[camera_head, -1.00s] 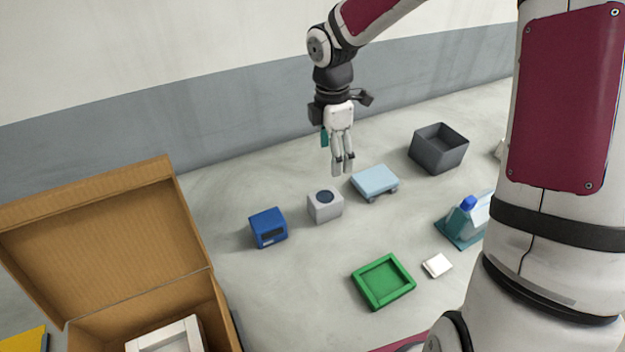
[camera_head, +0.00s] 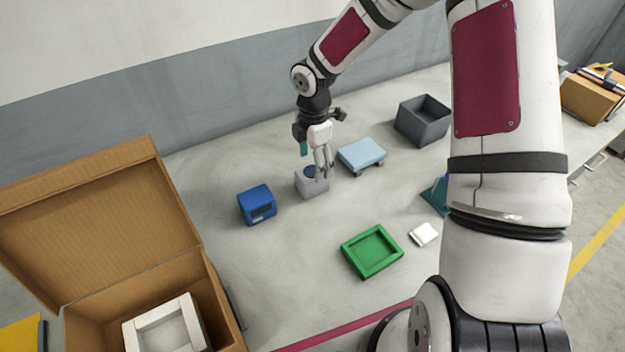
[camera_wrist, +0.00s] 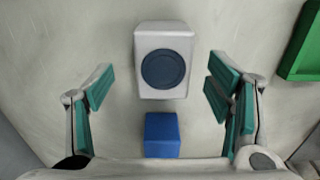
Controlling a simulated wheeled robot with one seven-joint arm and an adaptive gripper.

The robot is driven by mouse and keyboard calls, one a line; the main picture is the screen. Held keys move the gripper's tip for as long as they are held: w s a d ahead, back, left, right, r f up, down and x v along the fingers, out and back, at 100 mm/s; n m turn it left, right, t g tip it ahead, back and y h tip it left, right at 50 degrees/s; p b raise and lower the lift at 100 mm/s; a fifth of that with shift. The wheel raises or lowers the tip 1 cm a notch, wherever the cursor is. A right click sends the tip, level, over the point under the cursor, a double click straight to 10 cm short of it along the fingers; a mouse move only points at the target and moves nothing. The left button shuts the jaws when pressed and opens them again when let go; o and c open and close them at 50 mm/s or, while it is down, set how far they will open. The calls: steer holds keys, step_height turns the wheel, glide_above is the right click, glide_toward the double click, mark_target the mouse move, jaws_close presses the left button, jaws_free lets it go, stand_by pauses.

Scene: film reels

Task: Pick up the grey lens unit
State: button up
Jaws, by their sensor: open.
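The grey lens unit (camera_head: 306,186) is a light grey block with a dark round lens on top. It stands on the table, between a blue box and a light blue platform. In the wrist view the lens unit (camera_wrist: 164,62) lies ahead, between the lines of the two fingers. My gripper (camera_head: 323,172) is low over the lens unit and partly covers it in the head view. In the wrist view my gripper (camera_wrist: 160,88) is open and empty, with fingers wide apart. I cannot tell the exact height between fingertips and unit.
A blue box (camera_head: 257,205) is close at left; it also shows in the wrist view (camera_wrist: 162,135). A light blue platform (camera_head: 361,154) is close at right. A grey bin (camera_head: 423,120), green tray (camera_head: 346,253), white block (camera_head: 424,234) and open cardboard box (camera_head: 180,262) stand around.

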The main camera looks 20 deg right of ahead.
mark_target(312, 171)
steer(key=f, duration=0.4)
steer(key=shift+s+a+f+p, duration=0.15)
steer(key=shift+s+a+p, duration=0.05)
steer(key=shift+s+p, duration=0.1)
steer(key=shift+w, duration=0.1)
jaws_close()
